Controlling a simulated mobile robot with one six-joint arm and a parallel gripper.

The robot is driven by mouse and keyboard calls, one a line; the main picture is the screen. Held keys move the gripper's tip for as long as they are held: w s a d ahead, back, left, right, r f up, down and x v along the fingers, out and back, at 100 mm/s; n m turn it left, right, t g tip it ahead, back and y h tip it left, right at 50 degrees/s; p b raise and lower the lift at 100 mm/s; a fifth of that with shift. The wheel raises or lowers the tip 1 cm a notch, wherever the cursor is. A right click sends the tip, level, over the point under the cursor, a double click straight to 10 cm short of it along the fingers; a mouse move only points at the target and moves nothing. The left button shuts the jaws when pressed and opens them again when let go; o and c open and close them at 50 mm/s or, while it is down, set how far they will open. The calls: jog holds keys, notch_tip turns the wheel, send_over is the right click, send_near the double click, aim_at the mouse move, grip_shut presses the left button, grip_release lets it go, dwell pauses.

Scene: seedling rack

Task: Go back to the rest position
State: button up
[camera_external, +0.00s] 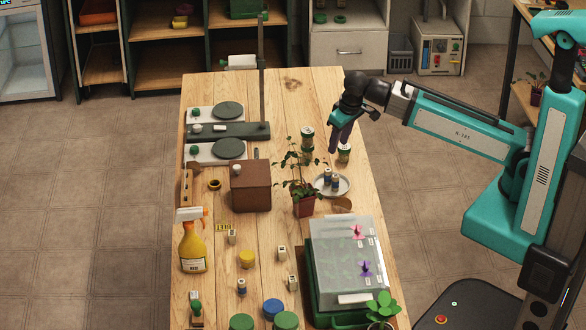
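My gripper (337,141) hangs over the right part of the wooden table (265,85), with its dark fingers pointing down. The fingers overlap each other from this side, so their opening cannot be judged. No held object shows between them. A green-and-tan can (307,137) stands just left of the gripper, and another can (344,154) stands just below and right of it in the picture. My teal arm reaches in from the right. No rest position is marked in the view.
A potted plant (304,203), a round tray (344,186) with small bottles and a brown box (250,187) stand near the gripper. A clear-lidded seedling tray (345,255) and a yellow spray bottle (192,246) stand nearer the front. The table's far end is mostly clear.

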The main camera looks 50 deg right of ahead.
jog(key=w+d+r+n+t+h+p, duration=0.1)
jog(key=w+d+r+n+t+h, duration=0.2)
jog(key=w+d+r, duration=0.55)
jog(key=w+d+r+n+t+h+p, duration=0.1)
jog(key=w+d+r+t+h+p, duration=0.25)
jog(key=d, duration=0.85)
jog(key=w+d+r+n+t+h+b, duration=0.15)
jog(key=w+d+r+t, duration=0.3)
jog(key=w+d, duration=0.45)
jog(key=s+d+f+m+g+y, duration=0.1)
jog(key=s+f+g, duration=0.35)
jog(key=f, duration=0.95)
jog(key=s+f+g+y+b, duration=0.1)
jog(key=s+f+g, duration=0.1)
jog(key=s+f, duration=0.9)
jog(key=s+d+f+m+g+y, duration=0.1)
jog(key=s+f+g, duration=0.2)
jog(key=f, duration=1.4)
jog(key=s+a+f+m+g+y+b, duration=0.1)
jog(key=s+a+f+g+y, duration=0.1)
jog(key=s+f, duration=0.5)
jog(key=s+a+f+m+g+y, duration=0.1)
jog(key=s+a+f+g, duration=0.4)
jog(key=s, duration=1.1)
jog(key=s+a+f+m+g+y+b, duration=0.1)
jog(key=s+a+f, duration=0.4)
jog(key=s+f, duration=0.5)
jog(key=shift+s+f+g+y+b, duration=0.3)
jog(key=shift+s+g+y, duration=0.5)
jog(key=shift+g, duration=0.35)
